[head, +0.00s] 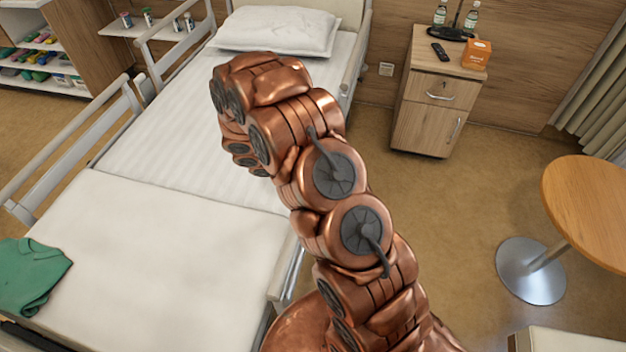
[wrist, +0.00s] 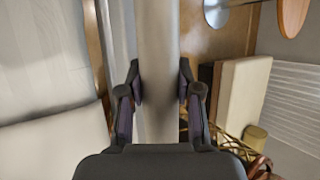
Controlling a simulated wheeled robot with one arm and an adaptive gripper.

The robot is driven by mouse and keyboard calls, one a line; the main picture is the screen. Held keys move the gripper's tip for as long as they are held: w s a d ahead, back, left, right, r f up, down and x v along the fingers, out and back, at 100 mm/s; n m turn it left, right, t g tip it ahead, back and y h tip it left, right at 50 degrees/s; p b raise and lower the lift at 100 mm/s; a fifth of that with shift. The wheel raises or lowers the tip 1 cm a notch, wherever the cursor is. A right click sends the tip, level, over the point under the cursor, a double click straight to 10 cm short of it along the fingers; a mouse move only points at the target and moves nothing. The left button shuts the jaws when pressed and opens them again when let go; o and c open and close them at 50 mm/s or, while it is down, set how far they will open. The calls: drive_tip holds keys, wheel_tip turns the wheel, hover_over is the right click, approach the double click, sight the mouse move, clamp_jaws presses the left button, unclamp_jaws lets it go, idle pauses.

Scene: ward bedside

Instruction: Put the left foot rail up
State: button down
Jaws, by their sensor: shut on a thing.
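A pale rail bar (wrist: 160,45) runs up the middle of the wrist view. My gripper (wrist: 161,88) has one dark finger on each side of it and is shut on it. In the head view my copper arm covers the gripper and much of the bed's right side. A grey-white piece of the rail at the foot half (head: 285,265) shows left of my arm, low beside the mattress. The bed (head: 150,250) has a white mattress.
Rails on the bed's far side stand up, at the foot half (head: 75,145) and the head half. A bedside cabinet (head: 427,100) stands at the back. A round table (head: 590,205) is at the right. Floor between them is clear. A green folded garment (head: 32,272) lies on the bed.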

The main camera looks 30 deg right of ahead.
drive_tip(key=shift+s+a+f, duration=0.1)
drive_tip(key=shift+a+f, duration=0.05)
drive_tip(key=shift+a, duration=0.05)
drive_tip(key=c, duration=1)
unclamp_jaws()
drive_tip(key=shift+a, duration=0.2)
drive_tip(key=shift+o, duration=1.2)
drive_tip(key=shift+d, duration=0.2)
drive_tip(key=v, duration=1.2)
